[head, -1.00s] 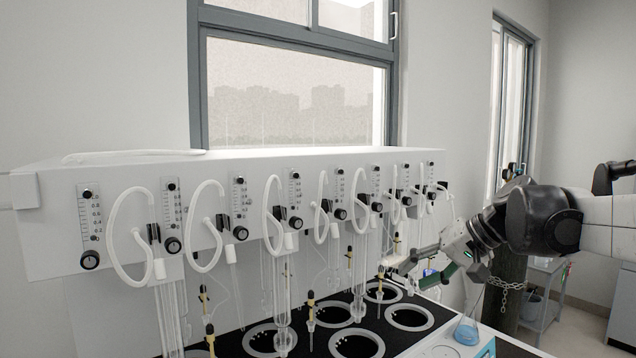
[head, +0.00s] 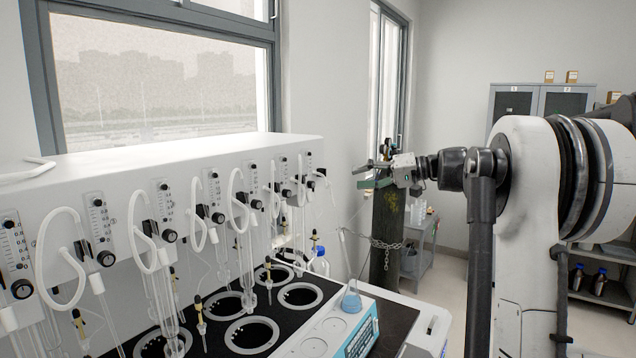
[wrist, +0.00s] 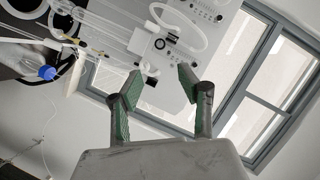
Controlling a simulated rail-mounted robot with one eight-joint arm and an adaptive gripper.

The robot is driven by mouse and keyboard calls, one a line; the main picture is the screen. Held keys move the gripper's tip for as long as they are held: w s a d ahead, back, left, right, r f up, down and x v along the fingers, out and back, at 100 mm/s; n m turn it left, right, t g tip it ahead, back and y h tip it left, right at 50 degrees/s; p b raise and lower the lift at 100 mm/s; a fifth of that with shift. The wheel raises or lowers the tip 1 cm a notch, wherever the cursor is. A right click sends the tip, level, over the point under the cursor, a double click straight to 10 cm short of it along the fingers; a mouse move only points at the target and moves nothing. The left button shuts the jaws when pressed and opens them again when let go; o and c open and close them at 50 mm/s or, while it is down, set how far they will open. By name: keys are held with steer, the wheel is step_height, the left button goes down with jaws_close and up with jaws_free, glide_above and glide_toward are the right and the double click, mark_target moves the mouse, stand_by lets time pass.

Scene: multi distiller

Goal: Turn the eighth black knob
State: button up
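A row of black knobs (head: 169,235) runs along the white distiller panel (head: 235,152), each below a flow gauge. At the panel's far right end the knobs are small and crowded by white tubes, so I cannot clearly single out the eighth. My gripper (head: 361,177) is open and empty, right of the panel's far end and apart from it, with its fingers pointing left. In the wrist view, its green-padded fingers (wrist: 158,84) are spread. Black knobs (wrist: 159,44) and a looped white tube (wrist: 188,45) show beyond the fingertips.
Glass tubes and round wells (head: 301,295) lie below the panel. A chained dark cylinder (head: 386,240) stands behind my gripper. Open air lies between the gripper and panel.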

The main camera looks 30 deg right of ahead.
mark_target(313, 184)
steer(key=p+x, duration=0.2)
steer(key=x, duration=1.1)
steer(key=shift+s, duration=0.1)
jaws_close()
